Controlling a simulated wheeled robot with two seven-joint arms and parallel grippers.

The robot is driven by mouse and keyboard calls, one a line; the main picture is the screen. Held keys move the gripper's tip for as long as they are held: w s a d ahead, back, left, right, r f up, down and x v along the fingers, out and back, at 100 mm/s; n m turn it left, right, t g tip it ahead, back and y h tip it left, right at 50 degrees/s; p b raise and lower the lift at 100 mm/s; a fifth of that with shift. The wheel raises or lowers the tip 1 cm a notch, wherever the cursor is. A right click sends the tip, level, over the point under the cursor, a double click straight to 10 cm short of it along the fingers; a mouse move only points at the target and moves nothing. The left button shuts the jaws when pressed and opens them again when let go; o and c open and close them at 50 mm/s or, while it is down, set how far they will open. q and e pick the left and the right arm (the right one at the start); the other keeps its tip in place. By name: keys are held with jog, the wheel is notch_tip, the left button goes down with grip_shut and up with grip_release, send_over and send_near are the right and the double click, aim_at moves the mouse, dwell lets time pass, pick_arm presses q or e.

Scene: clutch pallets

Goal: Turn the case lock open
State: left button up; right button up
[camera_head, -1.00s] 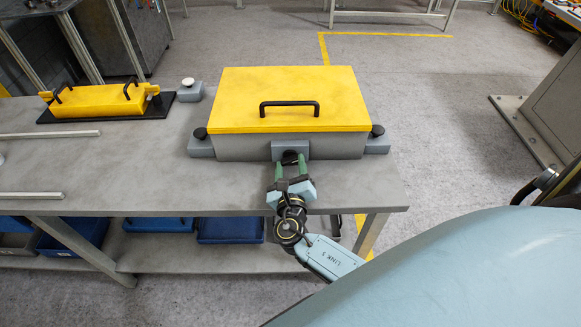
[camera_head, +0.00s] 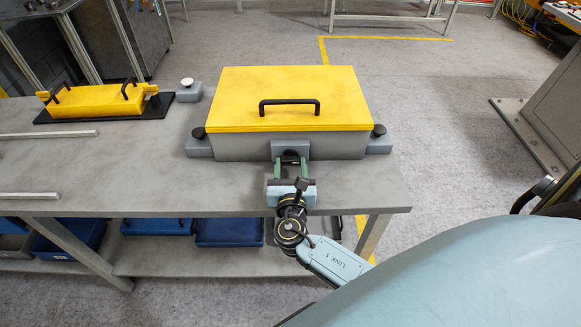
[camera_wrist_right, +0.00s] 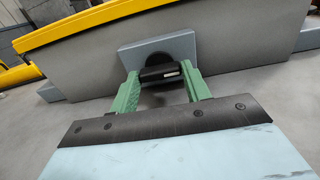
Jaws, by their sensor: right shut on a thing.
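The case has a grey body (camera_head: 245,147) and a closed yellow lid (camera_head: 290,85) with a black handle (camera_head: 289,103). It stands on the grey table. On its front is a grey lock block (camera_head: 276,147); it also shows in the wrist view (camera_wrist_right: 187,50). A black lock knob (camera_wrist_right: 160,74) sticks out of the block. My right gripper (camera_head: 291,166) is in front of the lock, its green fingers left and right of the knob. In the wrist view the fingers (camera_wrist_right: 162,84) are shut on the knob's bar. My left gripper is not in view.
A smaller yellow case (camera_head: 85,100) on a black base is at the table's left. A grey block with a white knob (camera_head: 187,83) stands behind. Light bars (camera_head: 40,135) lie at left. Blue bins (camera_head: 229,232) are on the lower shelf. Table left of the lock is clear.

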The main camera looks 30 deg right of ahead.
jog(key=o, duration=1)
jog(key=v, duration=1.3)
jog(key=shift+s, duration=0.2)
